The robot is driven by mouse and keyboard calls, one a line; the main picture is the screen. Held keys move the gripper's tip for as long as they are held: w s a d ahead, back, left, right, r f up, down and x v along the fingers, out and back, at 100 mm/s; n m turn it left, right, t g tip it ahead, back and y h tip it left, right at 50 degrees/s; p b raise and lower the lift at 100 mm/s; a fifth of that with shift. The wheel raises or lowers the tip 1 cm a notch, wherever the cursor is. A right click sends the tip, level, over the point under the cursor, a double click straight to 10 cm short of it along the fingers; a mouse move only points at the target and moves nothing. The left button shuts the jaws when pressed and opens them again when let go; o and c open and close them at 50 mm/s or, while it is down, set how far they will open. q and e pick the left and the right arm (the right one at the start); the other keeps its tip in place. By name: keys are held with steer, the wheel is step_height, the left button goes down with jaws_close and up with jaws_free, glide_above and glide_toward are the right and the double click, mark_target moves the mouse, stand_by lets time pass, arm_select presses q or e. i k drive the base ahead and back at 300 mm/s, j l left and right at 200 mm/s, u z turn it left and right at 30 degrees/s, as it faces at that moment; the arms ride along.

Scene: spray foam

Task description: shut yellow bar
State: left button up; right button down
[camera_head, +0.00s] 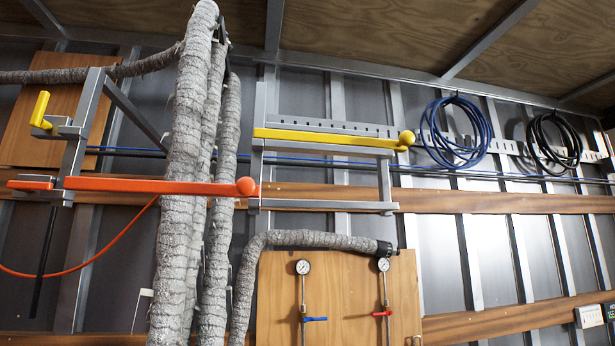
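The yellow bar (330,137) runs nearly level across the top of the right-hand grey metal frame (386,185). Its yellow ball knob (407,138) is at the right end, close to the frame's right upright. The bar's left end is at the frame's left upright. A separate short yellow piece (41,109) stands upright on a bracket of the left-hand grey frame (82,130). Whether it is joined to the bar cannot be told. Neither of my grippers is in view.
Blue (455,130) and black (553,140) hose coils hang at right. A wooden panel (340,290) with gauges is below.

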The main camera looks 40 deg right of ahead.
mark_target(406, 138)
steer(key=k+z, duration=0.15)
steer(key=z, duration=1.45)
